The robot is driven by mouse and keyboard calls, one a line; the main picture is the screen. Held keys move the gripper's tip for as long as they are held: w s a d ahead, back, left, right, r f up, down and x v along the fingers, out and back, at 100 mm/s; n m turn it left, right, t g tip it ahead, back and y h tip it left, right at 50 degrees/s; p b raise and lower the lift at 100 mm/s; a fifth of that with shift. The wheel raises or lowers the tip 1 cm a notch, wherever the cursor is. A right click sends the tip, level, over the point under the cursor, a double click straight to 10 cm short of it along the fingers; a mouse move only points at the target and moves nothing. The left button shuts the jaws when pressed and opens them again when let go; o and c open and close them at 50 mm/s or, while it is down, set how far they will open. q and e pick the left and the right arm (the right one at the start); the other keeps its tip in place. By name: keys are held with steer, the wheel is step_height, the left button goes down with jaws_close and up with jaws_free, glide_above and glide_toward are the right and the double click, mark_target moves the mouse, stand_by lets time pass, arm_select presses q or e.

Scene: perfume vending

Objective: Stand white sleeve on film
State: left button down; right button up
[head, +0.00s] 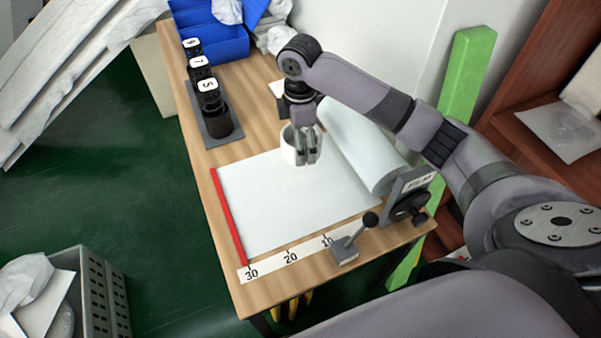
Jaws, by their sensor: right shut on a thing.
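The white sleeve (288,146) is a short white cylinder at the back part of the film. My right gripper (312,160) points down and is shut on the sleeve's wall. The sleeve looks roughly upright, and I cannot tell whether its bottom touches the film. The film (285,205) is a pale sheet lying flat on the wooden table, running from a large white roll (362,145) on the right to a red strip (229,217) on the left. My left gripper is not in view.
A dark rack (219,124) with black numbered cylinders stands at the table's left edge, and blue bins (220,40) at the back. A lever clamp (345,250) and a ruler strip (290,256) line the front edge. A grey crate (98,295) stands on the floor, lower left.

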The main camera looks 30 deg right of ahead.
step_height(320, 180, down, 14)
steer(key=shift+w+r, duration=0.1)
steer(key=shift+r, duration=0.05)
stand_by(0.4)
steer(key=o, duration=1.1)
steer(key=shift+o, duration=0.3)
step_height(320, 180, up, 12)
steer(key=shift+r, duration=0.1)
